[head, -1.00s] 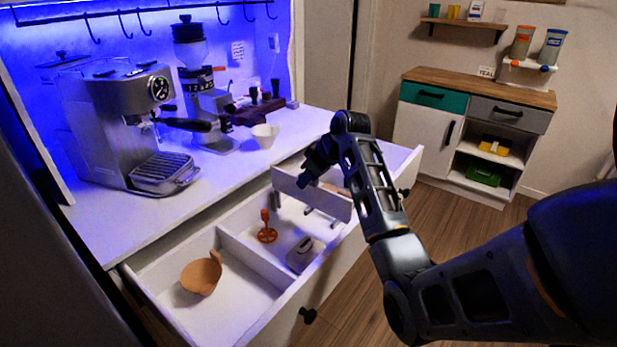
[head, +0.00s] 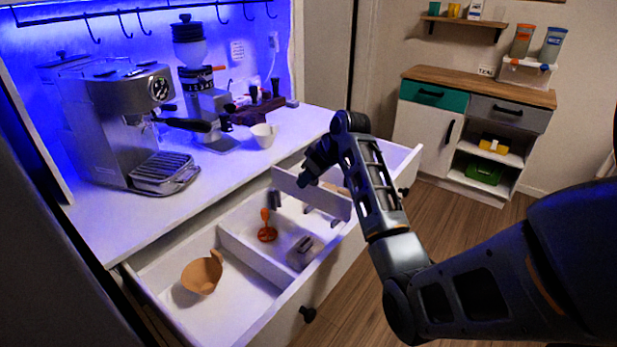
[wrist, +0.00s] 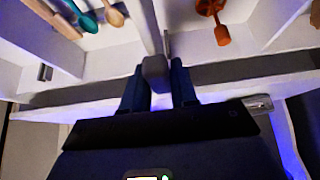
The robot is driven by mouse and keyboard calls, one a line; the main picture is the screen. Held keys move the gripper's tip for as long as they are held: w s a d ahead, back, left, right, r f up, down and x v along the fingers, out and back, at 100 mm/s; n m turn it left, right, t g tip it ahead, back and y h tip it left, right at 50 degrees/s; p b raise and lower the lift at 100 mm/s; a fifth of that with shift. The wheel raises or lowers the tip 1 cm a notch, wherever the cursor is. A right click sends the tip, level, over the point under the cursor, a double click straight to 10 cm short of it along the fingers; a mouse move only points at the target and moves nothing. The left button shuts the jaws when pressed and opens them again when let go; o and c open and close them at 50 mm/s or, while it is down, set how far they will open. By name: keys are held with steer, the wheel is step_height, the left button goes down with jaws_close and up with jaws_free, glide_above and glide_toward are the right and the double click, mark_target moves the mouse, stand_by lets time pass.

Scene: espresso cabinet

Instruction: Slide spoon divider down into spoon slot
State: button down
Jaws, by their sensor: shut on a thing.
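The spoon divider (head: 328,203) is a thin white panel, upright on edge over the right part of the open drawer. My gripper (head: 308,180) is shut on its end near the counter. In the wrist view, my gripper's fingers (wrist: 157,88) close around a grey block (wrist: 155,70) at the divider's near end, and the white panel (wrist: 149,25) runs away from it. The spoon slot cannot be made out clearly. I cannot tell how far the divider's lower edge is from the drawer floor. Teal and wooden spoons (wrist: 88,22) lie left of the divider in the wrist view.
The drawer's left compartment holds a terracotta cup (head: 203,273). The middle one holds an orange tool (head: 267,232) and a grey metal item (head: 303,253). A fixed white partition (head: 255,257) separates these compartments. The counter with the espresso machine (head: 125,125) overhangs the drawer's back.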

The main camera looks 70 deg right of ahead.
mark_target(322, 187)
steer(key=shift+f+b, duration=2.15)
steer(key=shift+f, duration=1.9)
steer(key=c, duration=0.8)
jaws_free()
steer(key=v, duration=0.7)
steer(key=shift+s+a+r, duration=0.1)
steer(key=shift+s+r, duration=0.1)
steer(key=shift+r, duration=0.1)
